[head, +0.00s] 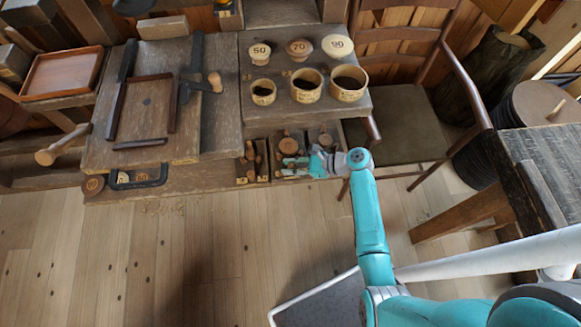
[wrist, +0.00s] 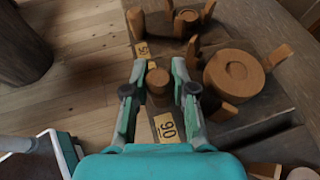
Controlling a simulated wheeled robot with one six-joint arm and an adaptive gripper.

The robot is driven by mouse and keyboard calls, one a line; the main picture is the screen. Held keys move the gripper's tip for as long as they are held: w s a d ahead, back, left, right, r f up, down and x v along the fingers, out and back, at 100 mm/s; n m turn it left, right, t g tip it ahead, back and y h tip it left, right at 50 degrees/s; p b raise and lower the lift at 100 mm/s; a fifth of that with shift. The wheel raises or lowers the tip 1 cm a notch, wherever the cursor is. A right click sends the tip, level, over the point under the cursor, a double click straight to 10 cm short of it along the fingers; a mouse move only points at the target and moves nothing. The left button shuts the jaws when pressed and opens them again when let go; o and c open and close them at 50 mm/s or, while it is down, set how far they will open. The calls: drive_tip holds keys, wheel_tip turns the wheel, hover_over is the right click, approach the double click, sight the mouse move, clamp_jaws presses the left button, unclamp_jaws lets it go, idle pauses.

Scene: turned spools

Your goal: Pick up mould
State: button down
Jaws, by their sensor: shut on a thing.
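My gripper (wrist: 158,83) reaches into the low shelf compartments under the bench. In the head view my gripper (head: 320,162) is at the front of these compartments. Its fingers are shut on a small, round brown wooden piece (wrist: 158,78), which looks like the mould or its knob. The fingers hide its sides, and its lower part is hard to see. A larger round wooden piece (wrist: 234,72) with a raised centre lies to the right in the wrist view, with upright wooden pegs around it.
Dark dividers separate the compartments. Above them, three cups and three numbered lids stand on the bench top (head: 285,115). A chair (head: 410,130) stands to the right.

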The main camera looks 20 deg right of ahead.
drive_tip(key=s+a, duration=0.2)
drive_tip(key=s, duration=0.6)
drive_tip(key=s+a+r, duration=0.1)
drive_tip(key=s+a, duration=0.2)
drive_tip(key=s, duration=0.6)
drive_tip(key=shift+a, duration=0.3)
drive_tip(key=shift+s, duration=0.15)
